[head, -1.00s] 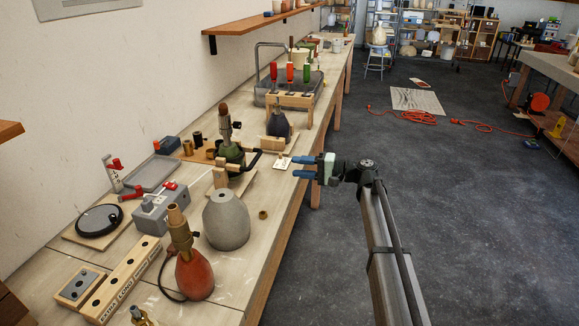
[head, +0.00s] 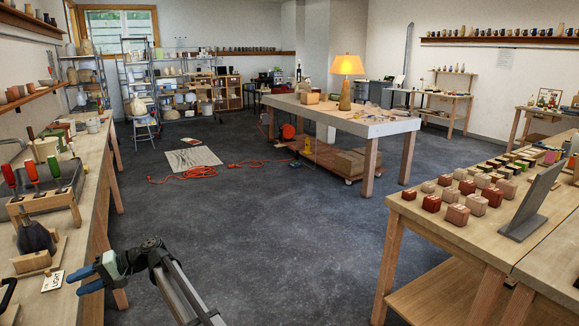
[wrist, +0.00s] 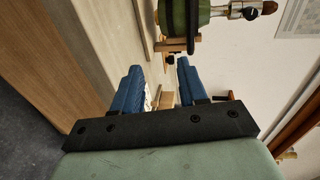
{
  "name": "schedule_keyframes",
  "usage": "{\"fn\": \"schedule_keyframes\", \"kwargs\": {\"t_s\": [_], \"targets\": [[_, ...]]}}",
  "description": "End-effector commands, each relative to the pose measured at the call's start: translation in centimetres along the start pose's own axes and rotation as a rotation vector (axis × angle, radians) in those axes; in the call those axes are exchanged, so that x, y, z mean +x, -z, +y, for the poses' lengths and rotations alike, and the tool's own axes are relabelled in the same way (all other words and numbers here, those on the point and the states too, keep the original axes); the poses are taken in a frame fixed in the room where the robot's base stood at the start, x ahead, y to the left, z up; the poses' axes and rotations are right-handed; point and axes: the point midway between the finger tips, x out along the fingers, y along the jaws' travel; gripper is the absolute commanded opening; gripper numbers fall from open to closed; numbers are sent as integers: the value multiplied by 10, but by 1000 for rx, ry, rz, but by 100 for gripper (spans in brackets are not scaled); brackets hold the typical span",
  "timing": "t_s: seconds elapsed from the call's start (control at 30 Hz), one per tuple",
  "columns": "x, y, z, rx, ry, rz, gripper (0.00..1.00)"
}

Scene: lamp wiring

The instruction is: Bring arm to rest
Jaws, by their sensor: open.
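My gripper (head: 88,280) is at the lower left of the head view, beside the front edge of the left workbench (head: 95,190). In the wrist view its two blue fingers (wrist: 158,88) stand apart with nothing held between them. A green lamp body (wrist: 180,20) with a brass socket lies beyond the fingertips in the wrist view, apart from them. A dark lamp base (head: 35,238) stands in a wooden holder on the left bench, left of my gripper in the head view.
A small card (head: 52,281) lies near the bench edge. The right table (head: 400,205) holds several small boxes. Orange cord (head: 190,174) lies on the floor, and the grey floor between the benches is open.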

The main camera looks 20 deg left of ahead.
Motion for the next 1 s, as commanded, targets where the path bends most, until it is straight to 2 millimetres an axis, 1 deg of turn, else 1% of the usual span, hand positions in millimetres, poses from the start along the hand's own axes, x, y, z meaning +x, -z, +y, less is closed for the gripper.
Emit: {"fn": "schedule_keyframes", "kwargs": {"t_s": [0.03,0.07,0.13,0.17,0.23,0.27,0.3,0.37,0.4,0.47,0.5,0.57,0.6,0.67,0.7,0.77,0.8,0.87,0.9,0.97,1.0], "targets": [[-2,-5,13,-15,-63,9,42],[-4,-8,21,-26,-106,15,42],[-10,-20,43,-53,-213,29,42],[-14,-26,52,-65,-260,34,42],[-25,-44,77,-90,-371,44,42],[-29,-52,92,-96,-419,47,42],[-35,-64,114,-102,-484,47,42],[-45,-82,146,-106,-571,44,42],[-54,-92,167,-105,-623,42,42],[-69,-107,197,-100,-694,41,42],[-81,-117,217,-93,-738,41,42],[-100,-132,246,-81,-801,40,42],[-112,-142,264,-72,-840,39,42],[-133,-158,290,-55,-897,37,42],[-146,-170,308,-43,-932,34,42],[-168,-187,332,-22,-984,30,42],[-182,-200,348,-7,-1016,26,42],[-203,-220,372,19,-1061,21,42],[-217,-233,386,37,-1090,17,42],[-238,-255,407,66,-1130,10,42],[-252,-270,421,87,-1156,5,42]]}}
